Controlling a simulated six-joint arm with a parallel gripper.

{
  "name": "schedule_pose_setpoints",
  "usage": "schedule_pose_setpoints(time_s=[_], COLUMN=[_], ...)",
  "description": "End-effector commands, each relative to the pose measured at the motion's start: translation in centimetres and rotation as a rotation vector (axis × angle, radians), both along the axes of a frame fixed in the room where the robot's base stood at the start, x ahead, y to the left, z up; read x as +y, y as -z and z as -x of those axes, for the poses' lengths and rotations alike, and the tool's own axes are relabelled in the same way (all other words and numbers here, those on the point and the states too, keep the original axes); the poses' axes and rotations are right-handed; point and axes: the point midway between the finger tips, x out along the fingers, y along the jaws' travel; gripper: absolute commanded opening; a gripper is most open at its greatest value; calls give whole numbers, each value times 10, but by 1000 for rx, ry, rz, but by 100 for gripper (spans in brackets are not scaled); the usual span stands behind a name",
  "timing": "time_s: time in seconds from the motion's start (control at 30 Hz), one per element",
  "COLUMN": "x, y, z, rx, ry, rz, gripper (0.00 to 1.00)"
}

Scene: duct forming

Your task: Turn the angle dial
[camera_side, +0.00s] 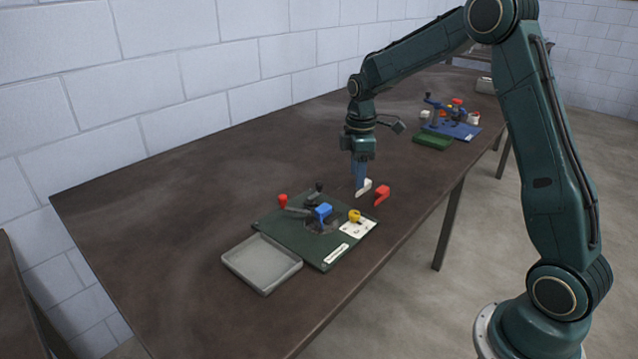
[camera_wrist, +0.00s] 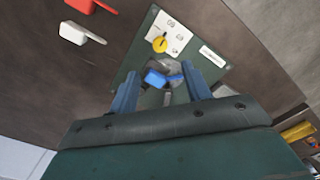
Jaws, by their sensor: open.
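The angle dial is a yellow knob (camera_side: 354,215) on a white marked plate (camera_side: 357,229) at the right side of the green fixture board (camera_side: 285,239). In the wrist view the yellow dial (camera_wrist: 160,44) shows beyond my fingertips, on the white plate. My gripper (camera_side: 360,185) points down above the table, behind the board and apart from the dial. In the wrist view its two blue fingers (camera_wrist: 160,85) are spread with nothing held between them.
A red-knobbed lever (camera_side: 283,201) stands on the board's left. A grey tray (camera_side: 262,263) lies in front. White (camera_side: 364,187) and red (camera_side: 382,194) pieces lie near the gripper. A blue fixture (camera_side: 455,128) and green block (camera_side: 433,141) stand farther back. The left tabletop is clear.

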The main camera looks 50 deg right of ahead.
Motion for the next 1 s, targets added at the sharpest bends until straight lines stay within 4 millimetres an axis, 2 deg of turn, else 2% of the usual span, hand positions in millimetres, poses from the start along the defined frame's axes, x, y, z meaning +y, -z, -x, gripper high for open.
schedule_pose_setpoints(time_s=[0.2, 0.77, 1.0], x=[0, 1, 14], y=[-22, -29, -49], z=[0, 1, 13], rx=[-1, -4, -35], ry=[0, 4, 50], rz=[0, 1, 9], gripper=[48, 48, 48])
